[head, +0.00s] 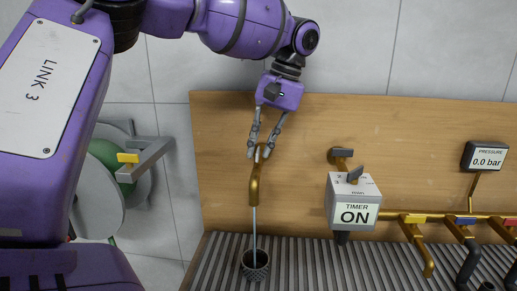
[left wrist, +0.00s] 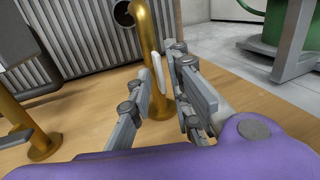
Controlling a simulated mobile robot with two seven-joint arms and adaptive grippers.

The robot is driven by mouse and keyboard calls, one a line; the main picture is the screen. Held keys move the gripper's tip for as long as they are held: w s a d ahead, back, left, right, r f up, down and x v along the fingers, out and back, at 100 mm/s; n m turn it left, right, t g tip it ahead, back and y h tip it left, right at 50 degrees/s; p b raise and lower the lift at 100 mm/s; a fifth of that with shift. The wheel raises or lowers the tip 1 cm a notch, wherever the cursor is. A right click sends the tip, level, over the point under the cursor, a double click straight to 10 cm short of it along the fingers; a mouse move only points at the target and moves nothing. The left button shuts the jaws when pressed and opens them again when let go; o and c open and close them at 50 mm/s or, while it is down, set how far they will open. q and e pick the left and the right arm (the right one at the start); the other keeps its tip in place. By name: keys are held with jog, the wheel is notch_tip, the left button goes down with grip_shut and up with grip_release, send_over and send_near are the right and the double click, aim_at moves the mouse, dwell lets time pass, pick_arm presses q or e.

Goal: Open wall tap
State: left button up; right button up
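The brass wall tap (head: 255,188) stands out from the wooden wall panel, its spout pointing down. A thin pale stream, looking like water, runs from the spout into a dark ribbed pot (head: 255,265). My left gripper (head: 259,153) is at the tap's upper end, fingers apart. In the left wrist view, the gripper's fingers (left wrist: 160,95) are on either side of the brass tap (left wrist: 147,25) and a white lever (left wrist: 157,70). The right finger is close to the lever; I cannot tell whether it touches. My right gripper is not in view.
A grey timer box (head: 353,203) marked ON is to the right, beside a brass pipe with several coloured-handled taps. A gauge (head: 485,156) reads 0.0 bar. A green hose reel (head: 108,165) stands at left. A slatted grate (head: 330,265) lies below.

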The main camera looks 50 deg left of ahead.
pick_arm(q)
notch_tip(320, 180, up, 7)
jog(key=p, duration=0.2)
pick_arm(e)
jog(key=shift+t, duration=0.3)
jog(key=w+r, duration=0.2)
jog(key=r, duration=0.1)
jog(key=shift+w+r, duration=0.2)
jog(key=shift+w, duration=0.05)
pick_arm(q)
jog(key=shift+f, duration=0.1)
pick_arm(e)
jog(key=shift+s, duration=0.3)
